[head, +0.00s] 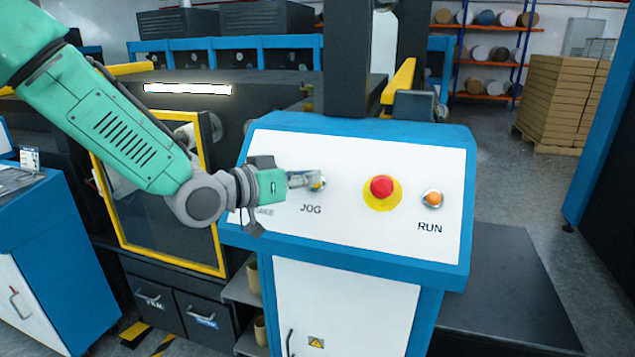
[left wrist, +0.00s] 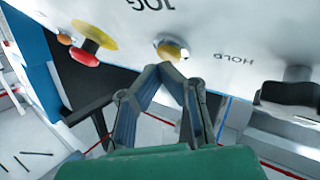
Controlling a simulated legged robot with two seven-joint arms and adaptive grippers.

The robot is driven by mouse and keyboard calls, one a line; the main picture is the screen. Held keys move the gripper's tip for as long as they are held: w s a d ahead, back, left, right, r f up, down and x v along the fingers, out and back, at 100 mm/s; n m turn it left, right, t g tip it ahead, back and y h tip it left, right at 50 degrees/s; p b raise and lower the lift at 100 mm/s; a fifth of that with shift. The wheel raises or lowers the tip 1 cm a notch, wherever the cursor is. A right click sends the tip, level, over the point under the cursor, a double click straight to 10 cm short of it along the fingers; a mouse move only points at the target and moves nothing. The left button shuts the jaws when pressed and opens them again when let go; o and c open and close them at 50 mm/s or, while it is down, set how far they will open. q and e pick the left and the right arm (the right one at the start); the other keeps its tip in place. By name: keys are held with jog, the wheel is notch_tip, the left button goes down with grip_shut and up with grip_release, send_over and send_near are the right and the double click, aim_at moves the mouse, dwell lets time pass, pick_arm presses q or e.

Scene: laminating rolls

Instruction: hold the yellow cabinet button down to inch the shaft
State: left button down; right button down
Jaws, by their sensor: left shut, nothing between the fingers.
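The yellow JOG button (left wrist: 170,51) has a pale metal ring and sits on the white sloping panel of the blue cabinet (head: 345,250). In the head view the button (head: 320,184) is mostly hidden behind my left gripper (head: 316,179), above the word JOG. My left gripper comes in from the left along the panel. In the left wrist view its fingers (left wrist: 160,68) are shut, with nothing between them, and their tips are right at the button's edge. I cannot tell whether they touch or press it. My right gripper is not in view.
A red emergency stop on a yellow base (head: 382,188) and an orange RUN button (head: 433,198) lie right of JOG. A black selector knob (left wrist: 290,92) is on JOG's other side. A yellow-framed machine door (head: 165,240) stands behind my arm.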

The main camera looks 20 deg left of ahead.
pick_arm(q)
jog(key=shift+w+a+f, duration=0.25)
jog(key=shift+a+f, duration=0.05)
jog(key=shift+a, duration=0.1)
jog(key=shift+d, duration=0.2)
dwell(0.4)
jog(key=shift+r, duration=0.1)
dwell(1.6)
jog(key=shift+s+d+r, duration=0.35)
jog(key=shift+s+r, duration=0.2)
jog(key=shift+p, duration=0.35)
jog(key=shift+s+r, duration=0.25)
jog(key=shift+r, duration=0.1)
jog(key=s+r+p, duration=0.2)
jog(key=s, duration=0.1)
jog(key=shift+a+r, duration=0.1)
jog(key=shift+r, duration=0.3)
